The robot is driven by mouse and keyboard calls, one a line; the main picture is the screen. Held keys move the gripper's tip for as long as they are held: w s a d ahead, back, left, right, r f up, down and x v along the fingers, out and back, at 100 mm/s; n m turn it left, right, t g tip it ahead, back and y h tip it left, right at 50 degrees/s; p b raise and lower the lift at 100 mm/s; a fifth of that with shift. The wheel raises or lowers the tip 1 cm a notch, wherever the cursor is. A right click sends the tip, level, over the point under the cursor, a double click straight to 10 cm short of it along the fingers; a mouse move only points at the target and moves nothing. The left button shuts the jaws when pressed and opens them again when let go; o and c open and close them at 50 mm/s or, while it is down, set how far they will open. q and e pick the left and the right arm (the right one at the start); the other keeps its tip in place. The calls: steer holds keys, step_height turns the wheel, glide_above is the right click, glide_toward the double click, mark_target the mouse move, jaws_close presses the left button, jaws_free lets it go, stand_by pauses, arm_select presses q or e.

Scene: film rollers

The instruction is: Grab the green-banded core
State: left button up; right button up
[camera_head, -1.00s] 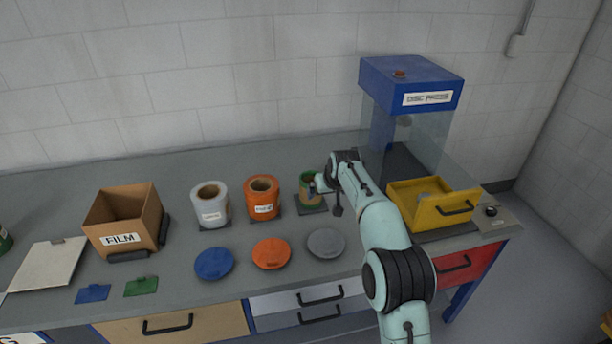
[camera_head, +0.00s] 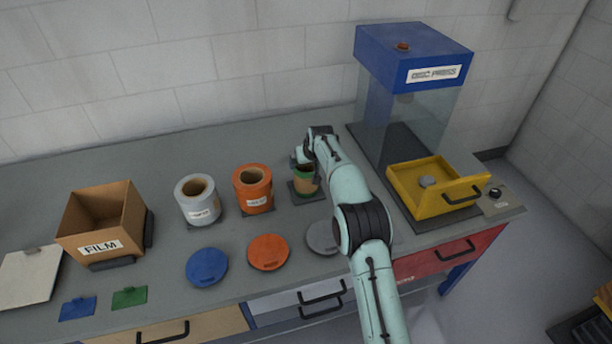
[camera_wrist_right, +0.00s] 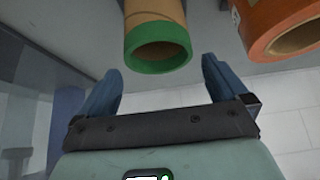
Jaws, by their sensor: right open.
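The green-banded core (camera_head: 306,183) is a brown tube with green on it, upright on a small dark pad at the back of the bench. In the right wrist view the core (camera_wrist_right: 157,38) shows its hollow end with a green band, at the top centre. My right gripper (camera_head: 304,162) is at the core's upper end in the head view and partly covers it. In the wrist view its blue fingers (camera_wrist_right: 161,68) are apart, with the core's banded end between or just beyond their tips; contact cannot be told. My left gripper is not in view.
An orange film roll (camera_head: 253,189) stands close left of the core, with a white roll (camera_head: 198,202) beyond it. A grey disc (camera_head: 322,237) lies in front, partly behind my arm. The disc press (camera_head: 412,60) and a yellow drawer (camera_head: 405,193) stand to the right.

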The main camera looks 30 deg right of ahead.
steer(key=p+x, duration=0.1)
steer(key=x, duration=0.3)
steer(key=shift+w+d+f, duration=0.1)
steer(key=shift+w+f, duration=0.1)
steer(key=shift+f, duration=0.1)
steer(key=shift+w+f, duration=0.25)
steer(key=shift+f, duration=0.2)
steer(key=shift+s, duration=0.2)
steer(key=shift+c, duration=0.7)
steer(key=shift+r, duration=0.1)
steer(key=c, duration=1)
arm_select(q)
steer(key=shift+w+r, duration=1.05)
arm_select(e)
steer(key=shift+o, duration=0.2)
